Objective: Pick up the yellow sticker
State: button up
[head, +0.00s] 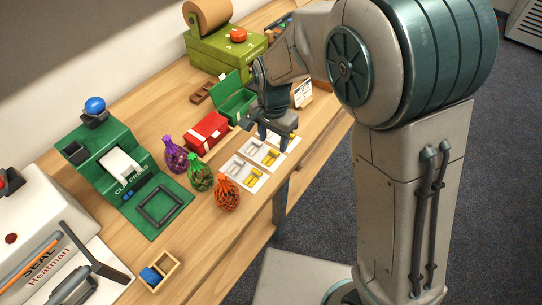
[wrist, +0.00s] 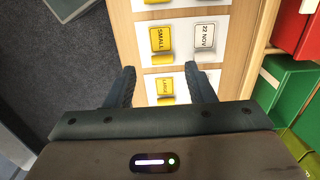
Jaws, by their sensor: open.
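Yellow stickers lie in a row on white cards on the wooden table. In the wrist view, one reads SMALL (wrist: 161,39) and one reads LARGE (wrist: 167,90). The edge of another yellow one shows at the top. White stickers lie beside them, one reading 22 NOV (wrist: 204,38). My gripper (wrist: 163,76) is open and empty, its fingers on either side of the LARGE sticker in the picture. In the head view, my gripper (head: 277,136) is over the far end of the cards and partly hides them. A yellow sticker (head: 250,181) shows on the nearest card. I cannot tell the gripper's height.
Purple (head: 175,156), green (head: 200,174) and orange (head: 227,194) net bags stand left of the cards. A red box (head: 207,133) and an open green box (head: 235,99) are close to my gripper. The table's front edge is just right of the cards.

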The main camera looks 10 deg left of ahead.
aim_at(273, 155)
jog(key=shift+w+f, duration=0.15)
jog(key=shift+f, duration=1.2)
jog(key=shift+w+f, duration=0.15)
jog(key=shift+f, duration=1.2)
grip_shut()
